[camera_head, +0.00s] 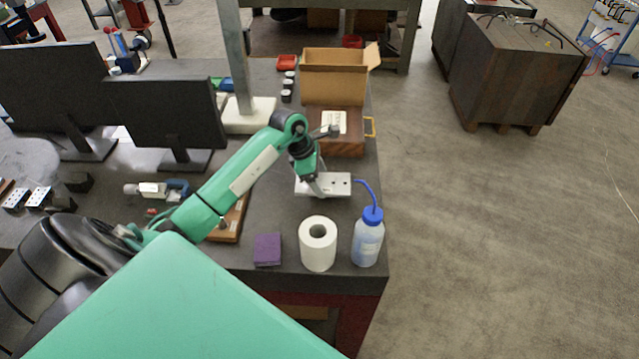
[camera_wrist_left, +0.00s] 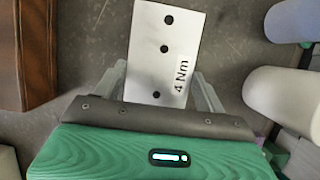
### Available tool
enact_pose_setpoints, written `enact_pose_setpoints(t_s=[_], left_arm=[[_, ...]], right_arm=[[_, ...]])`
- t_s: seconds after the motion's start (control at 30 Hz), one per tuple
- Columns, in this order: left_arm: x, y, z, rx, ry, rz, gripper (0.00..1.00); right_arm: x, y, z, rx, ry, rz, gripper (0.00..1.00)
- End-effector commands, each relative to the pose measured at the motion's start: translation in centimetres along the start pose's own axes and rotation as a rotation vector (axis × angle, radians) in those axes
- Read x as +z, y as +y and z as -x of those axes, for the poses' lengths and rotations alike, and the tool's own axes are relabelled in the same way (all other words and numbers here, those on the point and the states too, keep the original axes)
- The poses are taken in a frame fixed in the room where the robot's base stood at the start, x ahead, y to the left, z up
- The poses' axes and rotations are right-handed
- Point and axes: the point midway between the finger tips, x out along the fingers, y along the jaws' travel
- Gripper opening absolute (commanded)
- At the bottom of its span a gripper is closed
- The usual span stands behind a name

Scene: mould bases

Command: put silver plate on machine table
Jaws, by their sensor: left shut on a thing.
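The silver plate (camera_head: 338,184) is a flat rectangle with dark holes, on the right half of the dark workbench (camera_head: 270,205) in the head view. In the left wrist view the plate (camera_wrist_left: 180,40) shows three holes in a row and the marking "4 Nm". My left gripper (camera_head: 314,184) points down at the plate's left part. Its fingers (camera_wrist_left: 162,88) are shut on the plate's near end, one on each side. Whether the plate touches the bench is unclear. No surface is clearly identifiable as the machine table. My right gripper is out of view.
A white paper roll (camera_head: 318,253), a blue-capped bottle (camera_head: 367,246) and a purple block (camera_head: 267,250) stand near the front. Behind the plate are a wooden box (camera_head: 341,148) and an open cardboard box (camera_head: 335,88). A post base (camera_head: 250,118) and two monitors (camera_head: 165,112) stand left.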

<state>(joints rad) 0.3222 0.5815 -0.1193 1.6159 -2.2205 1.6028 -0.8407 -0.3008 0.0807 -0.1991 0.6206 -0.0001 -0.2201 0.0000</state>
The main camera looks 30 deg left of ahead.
Motion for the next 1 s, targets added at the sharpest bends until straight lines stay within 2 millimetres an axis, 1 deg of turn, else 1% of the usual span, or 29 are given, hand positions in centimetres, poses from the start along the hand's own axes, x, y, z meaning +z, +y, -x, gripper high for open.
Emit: enact_pose_setpoints(t_s=[0.03,0.1,0.23,0.33,0.53,0.67,0.7,0.77,0.8,1.0], left_arm=[[-0.2,-0.1,-0.6,-0.004,0.001,0.003,0.35],[-0.6,-0.1,-1.6,-0.005,-0.001,0.004,0.35],[-1.2,-0.1,-3.0,-0.002,-0.001,0.002,0.35],[-1.4,0.0,-3.3,0.0,0.0,0.0,0.35],[-1.4,0.0,-3.4,0.0,0.0,0.0,0.35],[-1.6,0.0,-3.7,0.0,0.001,-0.001,0.35],[-1.5,-0.1,-3.6,-0.002,0.001,-0.001,0.8],[-1.5,-0.1,-3.6,-0.002,0.001,0.0,0.92],[-1.5,-0.1,-3.6,-0.002,0.001,0.0,0.94],[-1.5,-0.1,-3.6,-0.002,0.001,0.0,0.94]], right_arm=[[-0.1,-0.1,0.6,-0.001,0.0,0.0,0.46],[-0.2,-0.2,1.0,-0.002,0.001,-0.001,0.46],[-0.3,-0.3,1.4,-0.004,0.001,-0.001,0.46],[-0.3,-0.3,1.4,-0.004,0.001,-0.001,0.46],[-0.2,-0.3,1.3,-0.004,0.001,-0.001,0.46],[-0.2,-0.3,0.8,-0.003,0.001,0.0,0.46],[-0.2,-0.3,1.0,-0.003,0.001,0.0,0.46],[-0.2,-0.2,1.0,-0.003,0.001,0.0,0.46],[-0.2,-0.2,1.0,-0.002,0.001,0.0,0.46],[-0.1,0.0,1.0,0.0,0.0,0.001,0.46]])
